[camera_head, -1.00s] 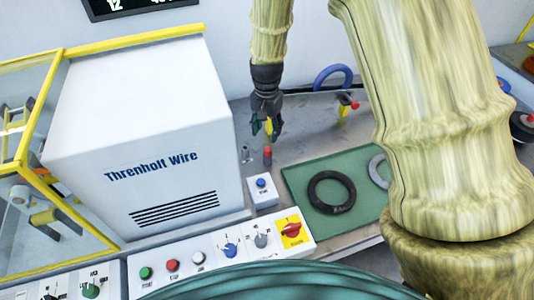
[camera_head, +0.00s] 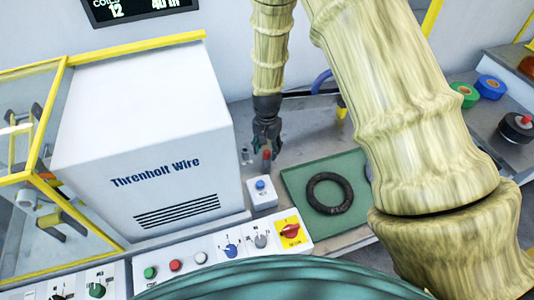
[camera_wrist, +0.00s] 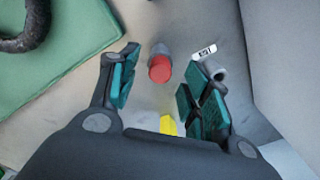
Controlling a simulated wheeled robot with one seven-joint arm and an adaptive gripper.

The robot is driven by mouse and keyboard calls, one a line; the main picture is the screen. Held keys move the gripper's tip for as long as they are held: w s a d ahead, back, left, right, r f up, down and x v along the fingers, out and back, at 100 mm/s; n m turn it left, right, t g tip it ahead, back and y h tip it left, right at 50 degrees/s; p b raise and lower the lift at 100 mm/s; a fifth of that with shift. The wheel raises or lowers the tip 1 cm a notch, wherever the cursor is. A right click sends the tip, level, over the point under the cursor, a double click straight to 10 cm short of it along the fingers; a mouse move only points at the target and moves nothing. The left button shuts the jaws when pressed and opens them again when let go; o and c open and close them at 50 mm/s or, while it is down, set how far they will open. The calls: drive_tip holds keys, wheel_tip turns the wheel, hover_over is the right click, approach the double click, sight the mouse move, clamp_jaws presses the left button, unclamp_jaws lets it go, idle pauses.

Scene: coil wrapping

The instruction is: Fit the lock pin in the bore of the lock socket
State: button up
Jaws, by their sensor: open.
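The lock pin, with a red top (camera_head: 267,154) and a grey lower part, stands upright on the grey worktop. In the wrist view, its red top (camera_wrist: 160,69) lies between and beyond my fingertips. My gripper (camera_head: 266,143) is open above it, fingers pointing down. In the wrist view, the gripper (camera_wrist: 158,88) shows a gap between its fingers and the pin. A small grey cylinder by a printed label, apparently the lock socket (camera_wrist: 213,70), stands right of the pin, close to the right finger. Its bore is not clear. A yellow piece (camera_wrist: 168,125) shows near the palm.
The white Threnholt Wire cabinet (camera_head: 145,130) stands close on the left. A green mat (camera_head: 305,175) with a black coil (camera_head: 330,193) lies to the right.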

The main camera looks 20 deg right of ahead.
drive_tip(key=shift+f, duration=0.8)
clamp_jaws()
drive_tip(key=shift+r, duration=0.15)
